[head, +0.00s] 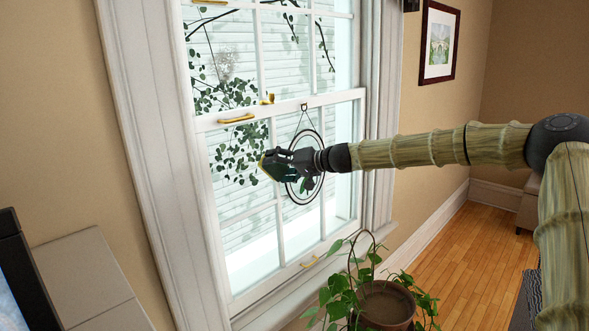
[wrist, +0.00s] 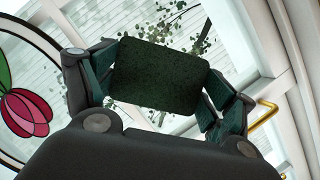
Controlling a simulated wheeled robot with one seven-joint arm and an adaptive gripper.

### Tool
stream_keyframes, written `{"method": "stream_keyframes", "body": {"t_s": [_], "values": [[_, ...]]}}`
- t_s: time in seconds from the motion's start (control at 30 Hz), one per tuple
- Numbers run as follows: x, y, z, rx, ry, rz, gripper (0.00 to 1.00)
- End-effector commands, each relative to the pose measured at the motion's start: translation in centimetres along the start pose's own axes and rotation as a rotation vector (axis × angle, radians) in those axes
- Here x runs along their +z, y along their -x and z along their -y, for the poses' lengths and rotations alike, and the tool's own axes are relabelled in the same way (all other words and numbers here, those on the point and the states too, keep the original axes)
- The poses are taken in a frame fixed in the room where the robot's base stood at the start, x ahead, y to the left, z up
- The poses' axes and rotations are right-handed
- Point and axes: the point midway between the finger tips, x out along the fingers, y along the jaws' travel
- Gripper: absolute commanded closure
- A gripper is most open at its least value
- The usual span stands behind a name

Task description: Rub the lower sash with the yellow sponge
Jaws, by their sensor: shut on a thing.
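The lower sash (head: 283,225) is a white, multi-paned frame in the window, with a round hanging ornament (head: 319,190) in front of its panes. My gripper (head: 272,164) is at the sash's upper middle, in front of the glass and close to the ornament. It is shut on the sponge (wrist: 157,75), whose dark green scouring face shows between the fingers in the wrist view. Only a thin yellow edge of the sponge (head: 262,161) shows in the head view. I cannot tell whether the sponge touches the pane.
The ornament, with a pink tulip (wrist: 27,112), is at the left in the wrist view. Brass handles (head: 236,118) and a latch (head: 268,98) stick out from the sashes. A potted plant (head: 385,303) stands below the window. A framed picture (head: 439,43) hangs at right.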

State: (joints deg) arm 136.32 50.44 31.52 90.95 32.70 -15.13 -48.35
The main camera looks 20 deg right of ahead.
Motion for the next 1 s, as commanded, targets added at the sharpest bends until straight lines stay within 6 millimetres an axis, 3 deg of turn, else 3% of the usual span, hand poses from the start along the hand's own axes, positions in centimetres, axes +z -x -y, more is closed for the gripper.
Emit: {"method": "stream_keyframes", "body": {"t_s": [0.53, 1.0], "values": [[1.1, 2.6, 0.1, -0.001, 0.0, -0.001, 0.35], [1.2, 2.7, 0.0, 0.0, 0.0, 0.0, 0.35]]}}
